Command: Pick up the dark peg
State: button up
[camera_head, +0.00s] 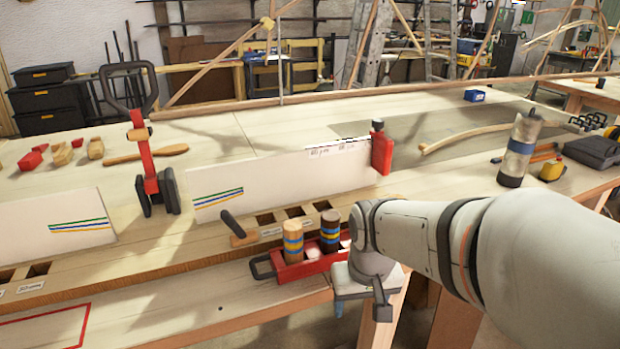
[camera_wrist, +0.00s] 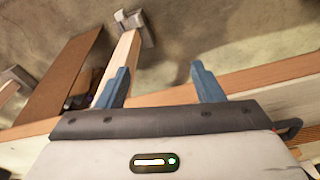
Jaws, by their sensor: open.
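The dark peg (camera_head: 330,231) is dark brown with blue and yellow bands. It stands upright in a red tray (camera_head: 290,271) at the front of the bench, in the head view. A light wooden peg (camera_head: 293,241) with similar bands stands to its left in the same tray. My gripper (camera_head: 380,306) is to the right of and lower than the dark peg, by the bench's front edge, with my arm coming in from the right. In the wrist view my gripper (camera_wrist: 160,86) shows two blue fingers spread apart with nothing between them. The dark peg is not recognisable in the wrist view.
A white board (camera_head: 290,182) stands upright behind the tray, held by a red clamp (camera_head: 381,150) at its right end. A larger red clamp (camera_head: 150,170) stands at its left. A grey cylinder (camera_head: 517,150) stands at right. Wooden legs and floor show below my fingers.

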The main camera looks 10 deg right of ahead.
notch_tip(320, 180, up, 14)
jog(key=p, duration=1.8)
send_over(330, 226)
jog(key=shift+w+d+r, duration=0.1)
jog(key=shift+w+d, duration=0.05)
jog(key=shift+d, duration=0.25)
jog(key=shift+w+a+r+n, duration=0.15)
jog(key=shift+w+n, duration=0.15)
jog(key=shift+w, duration=0.05)
jog(key=shift+w+p, duration=0.2)
jog(key=shift+p, duration=0.2)
jog(key=shift+f, duration=0.25)
jog(key=f, duration=0.2)
jog(key=f+p, duration=0.1)
jog(key=f, duration=0.4)
jog(key=shift+w+f+p, duration=0.25)
jog(key=shift+w+p, duration=0.15)
jog(key=c, duration=1.1)
jog(key=shift+r, duration=0.1)
